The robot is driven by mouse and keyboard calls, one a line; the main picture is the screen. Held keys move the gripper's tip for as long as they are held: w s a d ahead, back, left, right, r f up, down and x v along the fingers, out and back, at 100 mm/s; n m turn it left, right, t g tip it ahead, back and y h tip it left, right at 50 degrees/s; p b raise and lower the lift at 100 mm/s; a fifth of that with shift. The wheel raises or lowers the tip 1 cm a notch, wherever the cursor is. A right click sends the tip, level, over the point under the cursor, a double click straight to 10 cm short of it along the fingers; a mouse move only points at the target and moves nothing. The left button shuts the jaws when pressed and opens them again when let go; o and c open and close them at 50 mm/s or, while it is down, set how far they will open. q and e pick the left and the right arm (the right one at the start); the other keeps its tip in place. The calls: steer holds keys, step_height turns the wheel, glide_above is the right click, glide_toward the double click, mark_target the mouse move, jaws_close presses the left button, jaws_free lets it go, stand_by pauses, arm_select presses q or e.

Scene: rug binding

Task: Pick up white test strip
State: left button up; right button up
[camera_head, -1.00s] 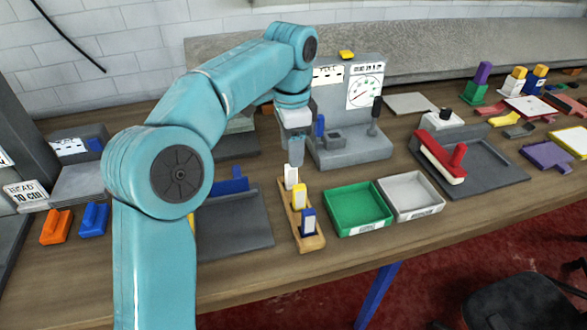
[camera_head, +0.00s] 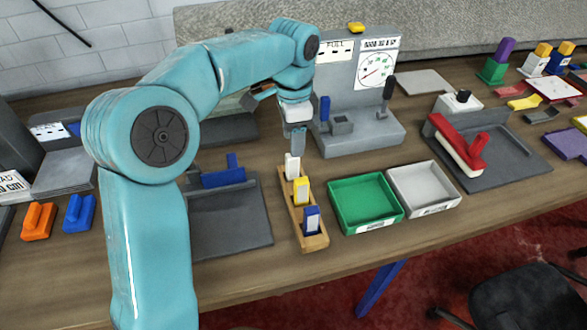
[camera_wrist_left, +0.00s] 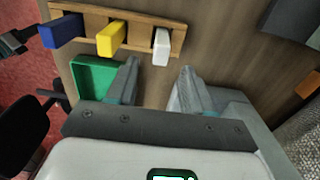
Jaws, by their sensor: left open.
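The white test strip (camera_head: 292,166) stands upright in the far end of a wooden rack (camera_head: 313,243). It also shows in the left wrist view (camera_wrist_left: 161,46), ahead of the fingers and roughly between their lines. A yellow strip (camera_head: 301,190) and a blue strip (camera_head: 311,219) stand in the same rack. My left gripper (camera_head: 298,140) points down just above and behind the white strip. In the left wrist view its two fingers (camera_wrist_left: 158,78) are apart with nothing between them. My right gripper does not show.
A green tray (camera_head: 336,214) and a grey-white tray (camera_head: 434,208) sit right of the rack. A grey gauge stand (camera_head: 352,140) rises close behind the gripper. A dark plate with a blue-handled piece (camera_head: 232,220) lies left of the rack. Table's front edge is close to the rack.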

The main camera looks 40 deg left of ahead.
mark_target(293, 164)
arm_select(q)
steer(key=f, duration=0.3)
steer(key=shift+s+f, duration=0.2)
steer(key=shift+s, duration=0.1)
steer(key=f, duration=0.5)
steer(key=shift+w+a+f, duration=0.15)
steer(key=shift+w+f, duration=0.05)
jaws_close()
